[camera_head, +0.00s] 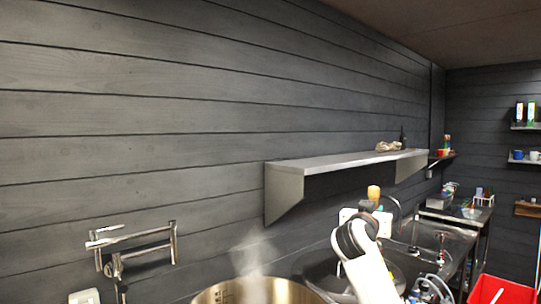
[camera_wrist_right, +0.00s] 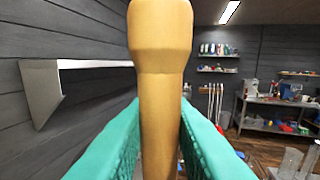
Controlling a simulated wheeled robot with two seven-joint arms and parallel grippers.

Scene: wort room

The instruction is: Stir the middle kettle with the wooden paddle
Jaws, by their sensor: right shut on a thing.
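A steel kettle (camera_head: 258,291) with steam rising from it is at the bottom edge of the head view; only its upper rim and part of the inside show. I cannot tell whether it is the middle one. My right gripper (camera_head: 372,208) is right of it and higher in the picture. In the right wrist view its green fingers (camera_wrist_right: 160,140) are shut on the wooden paddle's handle (camera_wrist_right: 160,75), which stands upright between them. The handle's tip (camera_head: 374,192) shows above the gripper in the head view. The paddle's lower end is hidden. My left gripper is not in view.
A metal wall shelf (camera_head: 340,162) is behind my right gripper. A folding metal wall tap (camera_head: 135,250) is left of the kettle. A dark sink counter (camera_head: 440,240) and a red bin (camera_head: 500,291) are at the right. Brooms and a workbench (camera_wrist_right: 275,103) are farther off.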

